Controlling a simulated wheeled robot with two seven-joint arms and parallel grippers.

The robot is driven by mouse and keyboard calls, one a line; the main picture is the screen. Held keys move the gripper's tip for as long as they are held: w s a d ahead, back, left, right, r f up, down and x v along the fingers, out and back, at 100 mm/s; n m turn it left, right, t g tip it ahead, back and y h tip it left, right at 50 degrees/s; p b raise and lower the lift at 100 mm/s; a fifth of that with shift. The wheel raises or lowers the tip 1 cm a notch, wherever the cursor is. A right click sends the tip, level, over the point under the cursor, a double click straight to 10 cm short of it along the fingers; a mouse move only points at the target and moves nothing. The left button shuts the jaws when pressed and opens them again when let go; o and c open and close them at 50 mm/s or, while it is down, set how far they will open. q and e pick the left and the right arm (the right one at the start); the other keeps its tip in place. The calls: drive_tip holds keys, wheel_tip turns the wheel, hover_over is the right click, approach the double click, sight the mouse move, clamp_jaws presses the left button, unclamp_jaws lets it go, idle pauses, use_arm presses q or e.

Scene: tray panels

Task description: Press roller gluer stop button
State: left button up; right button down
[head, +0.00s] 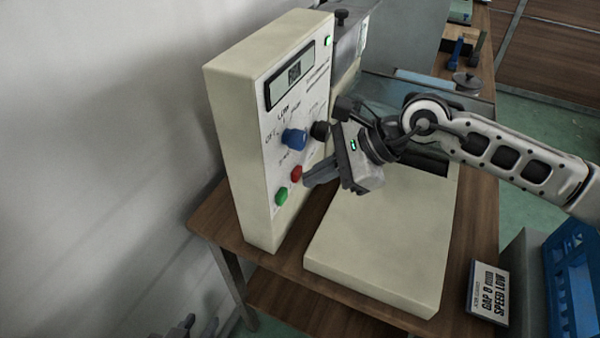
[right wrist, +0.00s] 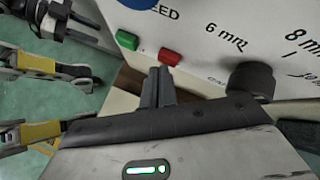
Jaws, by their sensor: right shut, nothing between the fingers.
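The cream roller gluer (head: 232,140) stands upright on a wooden table, its control panel facing right in the head view. A red button (head: 296,173), which looks like the stop button, sits low on the panel, with a green button (head: 281,196) below it. My right gripper (head: 308,181) is shut and empty, its fingertips close beside the red button. In the right wrist view the fingertips (right wrist: 158,72) point at the red button (right wrist: 169,57); I cannot tell whether they touch. The green button (right wrist: 127,40) is left of it. My left gripper (head: 184,328) shows only partly at the bottom edge.
A blue knob (head: 294,138) and a black knob (head: 320,131) sit above the buttons. A cream base plate (head: 375,250) lies beside the panel. A sign (head: 488,292) and a blue crate (head: 572,285) are at the right. A green light (head: 328,41) is lit.

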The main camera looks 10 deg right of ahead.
drive_tip(key=shift+w+a+r, duration=0.1)
drive_tip(key=shift+w+a, duration=0.05)
drive_tip(key=shift+a, duration=0.25)
idle(0.4)
drive_tip(key=shift+s+d+f+b, duration=0.25)
drive_tip(key=shift+s+d+b, duration=0.25)
drive_tip(key=shift+d, duration=0.25)
drive_tip(key=s+d, duration=0.1)
drive_tip(key=d+b, duration=0.1)
drive_tip(key=d, duration=0.1)
drive_tip(key=s+d, duration=0.1)
drive_tip(key=shift+s+d+r+b, duration=0.1)
drive_tip(key=shift+s+d+b, duration=0.05)
drive_tip(key=shift+s+b, duration=0.2)
drive_tip(key=shift+r, duration=0.1)
idle(0.7)
